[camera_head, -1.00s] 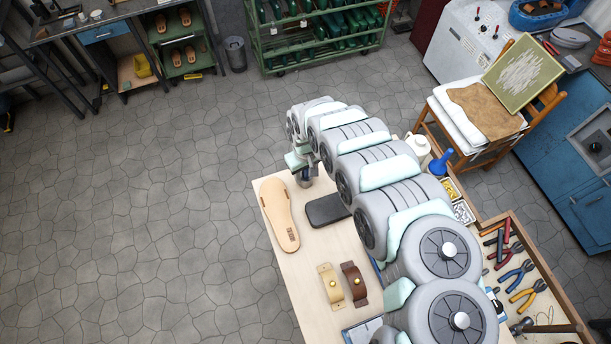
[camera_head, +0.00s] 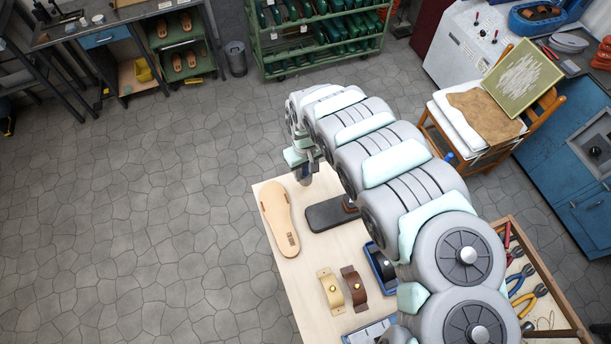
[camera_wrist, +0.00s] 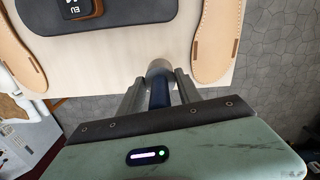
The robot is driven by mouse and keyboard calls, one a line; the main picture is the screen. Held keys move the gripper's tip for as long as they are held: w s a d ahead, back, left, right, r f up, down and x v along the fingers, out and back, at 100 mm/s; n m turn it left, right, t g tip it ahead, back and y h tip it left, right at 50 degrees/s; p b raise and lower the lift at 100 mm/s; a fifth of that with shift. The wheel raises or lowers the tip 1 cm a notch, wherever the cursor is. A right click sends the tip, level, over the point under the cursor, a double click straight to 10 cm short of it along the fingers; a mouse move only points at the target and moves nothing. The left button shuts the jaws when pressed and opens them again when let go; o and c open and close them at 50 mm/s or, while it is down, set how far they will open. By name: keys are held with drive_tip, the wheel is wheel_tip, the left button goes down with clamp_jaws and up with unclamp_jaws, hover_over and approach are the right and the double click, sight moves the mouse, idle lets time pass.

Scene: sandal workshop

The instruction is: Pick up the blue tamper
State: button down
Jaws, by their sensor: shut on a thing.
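The blue tamper shows in the wrist view as a dark blue handle (camera_wrist: 159,93) with a rounded grey metal end (camera_wrist: 159,69). My gripper (camera_wrist: 160,97) is shut on the handle, one finger on each side. In the head view my gripper (camera_head: 303,163) is at the far end of the pale worktable (camera_head: 268,186), with a grey metal part (camera_head: 304,178) under it. The arm and fingers hide most of the tamper there. I cannot tell whether it touches the tabletop.
A tan sole (camera_head: 279,218) and a dark pad (camera_head: 326,215) lie near the gripper. Two straps (camera_head: 331,290) and a blue tray (camera_head: 377,263) lie nearer. Pliers sit in a wooden tray (camera_head: 553,300) at right. Open floor is at left.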

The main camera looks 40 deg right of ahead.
wheel_tip(320, 180, up, 15)
drive_tip(key=p, duration=0.5)
drive_tip(key=c, duration=1.4)
unclamp_jaws()
clamp_jaws()
drive_tip(key=shift+d, duration=0.15)
